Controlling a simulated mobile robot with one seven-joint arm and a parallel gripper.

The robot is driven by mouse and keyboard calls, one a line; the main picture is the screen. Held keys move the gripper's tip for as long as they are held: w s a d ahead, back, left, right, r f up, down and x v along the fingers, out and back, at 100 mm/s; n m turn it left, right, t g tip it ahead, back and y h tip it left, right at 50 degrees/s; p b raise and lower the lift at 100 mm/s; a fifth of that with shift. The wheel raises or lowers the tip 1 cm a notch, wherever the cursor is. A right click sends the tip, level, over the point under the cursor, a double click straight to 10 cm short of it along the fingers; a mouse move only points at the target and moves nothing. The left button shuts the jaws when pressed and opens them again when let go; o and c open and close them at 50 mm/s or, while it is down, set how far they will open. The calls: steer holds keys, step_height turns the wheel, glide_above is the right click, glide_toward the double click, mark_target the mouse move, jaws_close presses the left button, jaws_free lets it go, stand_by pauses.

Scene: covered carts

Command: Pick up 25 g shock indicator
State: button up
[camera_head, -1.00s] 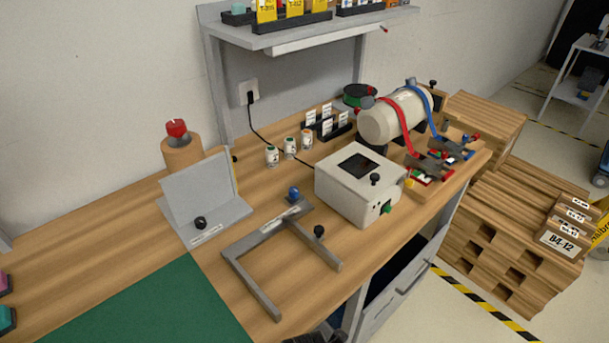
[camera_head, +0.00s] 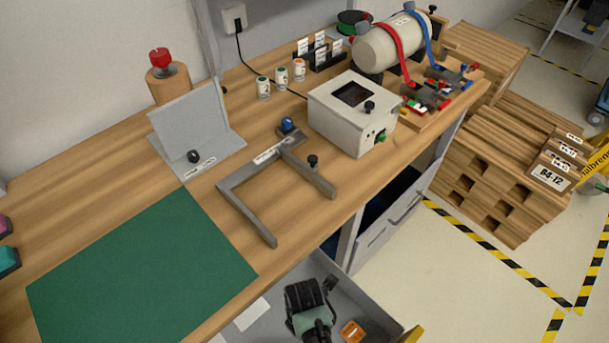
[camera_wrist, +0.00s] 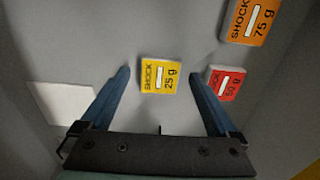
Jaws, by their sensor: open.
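The 25 g shock indicator (camera_wrist: 159,76) is a small yellow block with a white window, lying on a grey surface in the wrist view. My gripper (camera_wrist: 158,82) is open, with its two blue fingers on either side of the yellow block in the picture and gaps on both sides. I cannot tell how far above it the fingertips are. In the head view my gripper (camera_head: 310,305) is over an open grey drawer, and the yellow indicator is not visible there.
A red 50 g indicator (camera_wrist: 223,84) lies close by the right finger. An orange 75 g indicator (camera_wrist: 251,19) lies at upper right. A white card (camera_wrist: 66,103) lies left. The workbench (camera_head: 100,155) with a grey metal frame (camera_head: 260,205) borders the drawer (camera_head: 360,290).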

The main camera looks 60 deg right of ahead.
steer(key=shift+r, duration=0.1)
steer(key=c, duration=1.4)
